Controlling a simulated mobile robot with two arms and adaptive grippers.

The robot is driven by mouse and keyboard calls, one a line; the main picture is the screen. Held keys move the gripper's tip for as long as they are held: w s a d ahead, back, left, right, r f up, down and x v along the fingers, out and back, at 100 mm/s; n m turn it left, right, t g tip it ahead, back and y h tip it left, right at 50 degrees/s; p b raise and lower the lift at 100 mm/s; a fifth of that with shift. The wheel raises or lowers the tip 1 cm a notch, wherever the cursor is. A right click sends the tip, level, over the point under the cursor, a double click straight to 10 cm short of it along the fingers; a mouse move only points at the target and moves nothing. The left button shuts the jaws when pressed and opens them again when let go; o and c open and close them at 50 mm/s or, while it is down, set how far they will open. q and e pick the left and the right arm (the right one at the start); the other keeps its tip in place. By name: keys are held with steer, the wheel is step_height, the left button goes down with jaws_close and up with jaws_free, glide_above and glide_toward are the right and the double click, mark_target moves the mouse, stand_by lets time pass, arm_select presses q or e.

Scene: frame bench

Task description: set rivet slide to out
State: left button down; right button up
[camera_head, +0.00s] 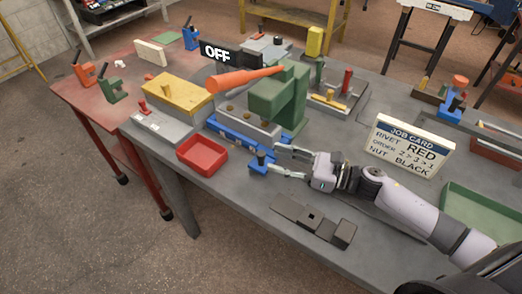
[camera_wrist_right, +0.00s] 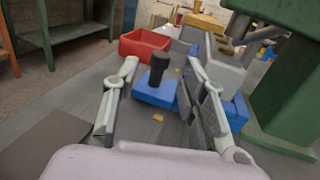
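The likely rivet slide is a blue block (camera_head: 257,168) with an upright black knob (camera_head: 261,157), at the front right end of a blue rail (camera_head: 232,139). The rail runs along the foot of the green press (camera_head: 284,97), which has an orange lever. My right gripper (camera_head: 274,158) is open beside the knob, its fingers pointing left towards it. In the right wrist view the block (camera_wrist_right: 153,94) and knob (camera_wrist_right: 158,68) appear between the open fingers (camera_wrist_right: 165,82), seemingly ahead of the tips. I cannot tell if anything touches. My left gripper is not in view.
A red bin (camera_head: 203,154) stands just left of the block. A job card (camera_head: 409,146) and a green tray (camera_head: 482,217) are to the right. A dark grey fixture (camera_head: 313,218) lies in front of my gripper. An OFF sign (camera_head: 216,53) is behind the press.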

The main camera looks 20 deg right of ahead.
mark_target(261, 152)
steer(key=shift+p+x, duration=0.6)
steer(key=shift+x, duration=2.2)
steer(key=shift+c, duration=0.3)
steer(key=shift+d, duration=0.1)
jaws_close()
